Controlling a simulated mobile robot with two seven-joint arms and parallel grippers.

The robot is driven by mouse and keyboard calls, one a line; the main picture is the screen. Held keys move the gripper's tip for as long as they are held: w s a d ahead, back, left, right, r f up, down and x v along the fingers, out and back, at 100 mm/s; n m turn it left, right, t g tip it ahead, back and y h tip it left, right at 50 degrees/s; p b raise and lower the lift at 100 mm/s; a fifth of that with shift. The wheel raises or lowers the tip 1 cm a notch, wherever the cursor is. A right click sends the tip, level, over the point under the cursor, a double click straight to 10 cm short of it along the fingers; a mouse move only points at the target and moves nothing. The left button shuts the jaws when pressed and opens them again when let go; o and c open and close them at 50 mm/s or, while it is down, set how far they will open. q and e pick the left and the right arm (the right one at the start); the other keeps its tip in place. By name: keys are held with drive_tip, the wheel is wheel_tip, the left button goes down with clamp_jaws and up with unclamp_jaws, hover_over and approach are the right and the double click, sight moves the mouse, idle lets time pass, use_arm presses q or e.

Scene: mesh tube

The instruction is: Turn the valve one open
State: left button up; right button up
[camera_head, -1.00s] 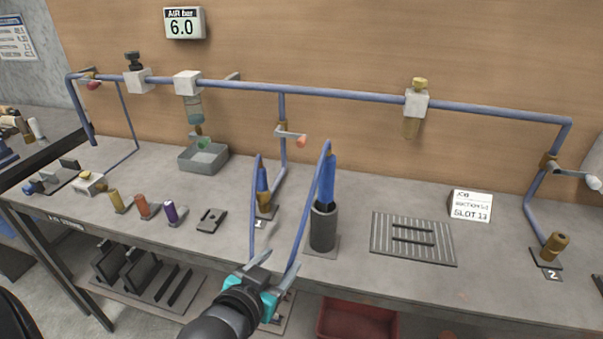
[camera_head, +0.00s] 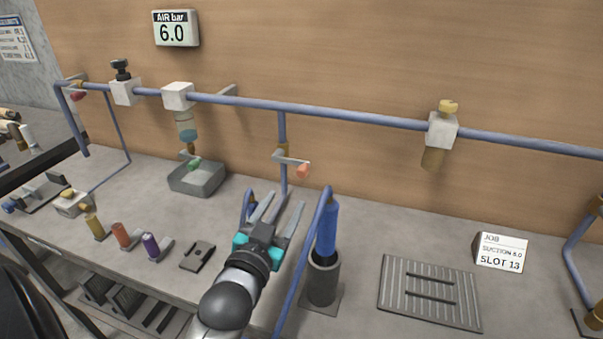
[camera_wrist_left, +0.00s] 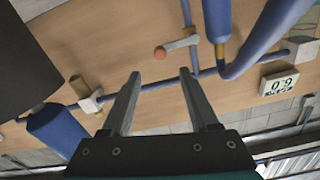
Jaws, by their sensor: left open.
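Valve one is a grey lever (camera_head: 290,159) with an orange tip (camera_head: 303,170) on the middle vertical blue pipe. The lever points right and slightly toward me in the head view. In the left wrist view the orange tip (camera_wrist_left: 160,53) is just beyond the fingertips, roughly centred between them. My left gripper (camera_head: 286,198) is open and empty, in front of and below the lever, with a visible gap to it. Its two fingers also show in the left wrist view (camera_wrist_left: 160,78). My right gripper is not in view.
A blue hose tool (camera_head: 327,230) stands in a dark holder (camera_head: 323,282) just right of my left gripper, its hose close by. A grey tray (camera_head: 208,182) sits behind left. A slotted plate (camera_head: 465,306) lies right. A gauge (camera_head: 176,28) reads 6.0.

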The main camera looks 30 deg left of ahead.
sight(300, 175)
use_arm(q)
drive_tip(key=b+x, duration=0.1)
drive_tip(key=x, duration=0.9)
drive_tip(key=shift+w+a, duration=0.1)
drive_tip(key=shift+w, duration=0.5)
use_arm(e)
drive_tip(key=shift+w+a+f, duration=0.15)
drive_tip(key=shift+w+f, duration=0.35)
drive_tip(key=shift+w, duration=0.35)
use_arm(q)
clamp_jaws()
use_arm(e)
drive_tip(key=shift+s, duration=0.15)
